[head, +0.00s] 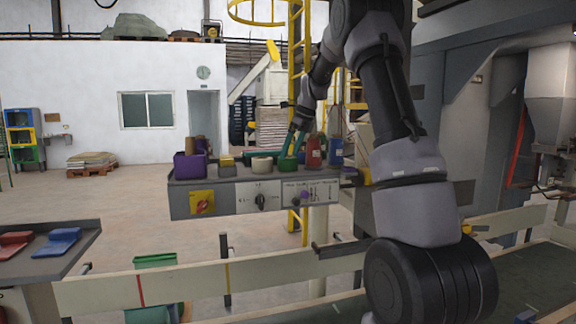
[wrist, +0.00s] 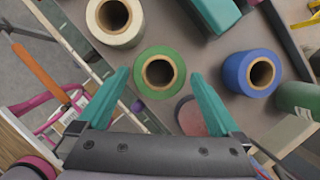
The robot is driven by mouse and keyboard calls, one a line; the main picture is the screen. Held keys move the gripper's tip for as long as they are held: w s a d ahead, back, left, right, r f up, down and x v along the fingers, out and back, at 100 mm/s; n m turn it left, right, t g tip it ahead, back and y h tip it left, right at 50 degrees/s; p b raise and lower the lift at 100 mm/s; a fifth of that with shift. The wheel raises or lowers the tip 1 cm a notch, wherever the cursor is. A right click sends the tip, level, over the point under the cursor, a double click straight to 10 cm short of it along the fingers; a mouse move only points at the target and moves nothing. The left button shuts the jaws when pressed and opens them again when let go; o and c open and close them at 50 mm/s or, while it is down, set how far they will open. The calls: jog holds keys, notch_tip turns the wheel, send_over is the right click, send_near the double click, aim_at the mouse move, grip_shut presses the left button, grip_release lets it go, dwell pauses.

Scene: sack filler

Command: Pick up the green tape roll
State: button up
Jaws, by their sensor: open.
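The green tape roll (wrist: 177,68) sits on a grey shelf top (wrist: 212,108), its hole facing up, in the middle of the wrist view. In the head view the green roll (head: 287,164) is on the control box's top, between a white roll and a red object. My gripper (wrist: 166,85) is open, with its two teal fingers on the left and right of the green roll's near side in the wrist view. I cannot tell whether the fingers touch it. In the head view my gripper (head: 293,143) is right above the green roll, partly hidden behind things there.
A white tape roll (wrist: 101,35) is left of the green one and a blue roll (wrist: 235,75) is right. A teal object (wrist: 212,12) lies behind them. A red object (wrist: 190,120) is close to the right finger. A purple bin (head: 188,165) stands at the box's left end.

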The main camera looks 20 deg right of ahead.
jog(key=x, duration=0.3)
jog(key=shift+f, duration=0.1)
jog(key=c, duration=1.1)
jog(key=shift+c, duration=0.2)
